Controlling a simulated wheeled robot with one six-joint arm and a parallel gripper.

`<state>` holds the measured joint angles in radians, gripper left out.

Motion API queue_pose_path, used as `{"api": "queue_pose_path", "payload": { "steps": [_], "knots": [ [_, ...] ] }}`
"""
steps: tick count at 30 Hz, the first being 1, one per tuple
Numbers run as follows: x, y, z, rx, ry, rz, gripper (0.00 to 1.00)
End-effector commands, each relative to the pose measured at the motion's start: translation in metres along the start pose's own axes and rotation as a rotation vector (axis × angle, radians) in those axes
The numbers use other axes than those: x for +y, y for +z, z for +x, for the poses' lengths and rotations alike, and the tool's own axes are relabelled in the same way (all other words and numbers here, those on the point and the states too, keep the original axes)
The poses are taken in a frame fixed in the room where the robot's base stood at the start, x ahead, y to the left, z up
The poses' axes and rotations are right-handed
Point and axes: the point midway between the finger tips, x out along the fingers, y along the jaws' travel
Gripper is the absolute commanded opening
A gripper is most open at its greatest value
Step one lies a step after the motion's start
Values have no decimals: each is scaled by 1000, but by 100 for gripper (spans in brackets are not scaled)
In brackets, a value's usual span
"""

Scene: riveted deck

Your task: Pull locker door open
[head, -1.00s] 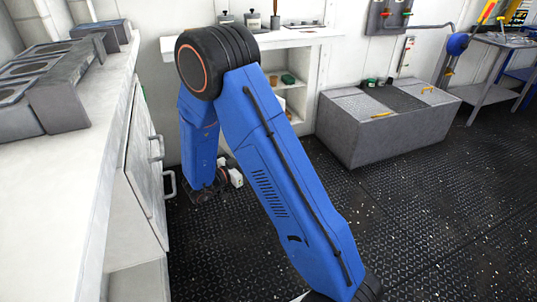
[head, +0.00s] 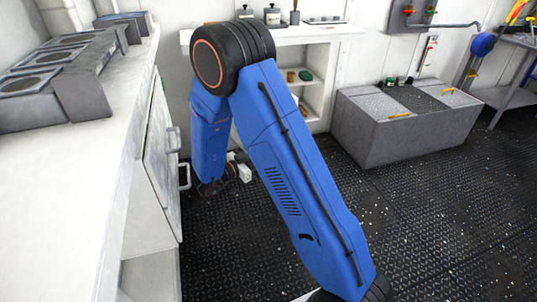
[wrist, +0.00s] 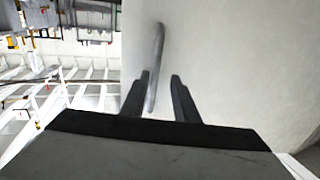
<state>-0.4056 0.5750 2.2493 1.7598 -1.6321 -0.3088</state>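White locker doors (head: 155,168) with grey bar handles are set under the counter at the left of the head view. One handle (head: 185,176) is beside my blue arm's lower end. In the wrist view, a grey bar handle (wrist: 157,50) stands out from a pale, flat door panel (wrist: 230,60). My gripper (wrist: 160,80) is open, its two dark fingers apart. The handle's near end lies between the fingers in the picture, closer to the left one; I cannot tell whether it touches. In the head view the fingers cannot be made out.
A white counter (head: 125,100) with grey units (head: 60,80) runs along the left. A white shelf unit (head: 318,110) stands behind my arm. A grey metal chest (head: 400,140) is at the right. The dark riveted floor (head: 420,230) is clear at the right.

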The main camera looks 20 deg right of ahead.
Motion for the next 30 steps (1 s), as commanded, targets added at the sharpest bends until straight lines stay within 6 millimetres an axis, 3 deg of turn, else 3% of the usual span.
{"api": "queue_pose_path", "payload": {
  "steps": [5,21,30],
  "knots": [
    [0,-9,0,0,1,0,27],
    [-2,-86,0,-1,-1,4,27],
    [-2,-100,0,0,-1,0,27]
  ]
}}
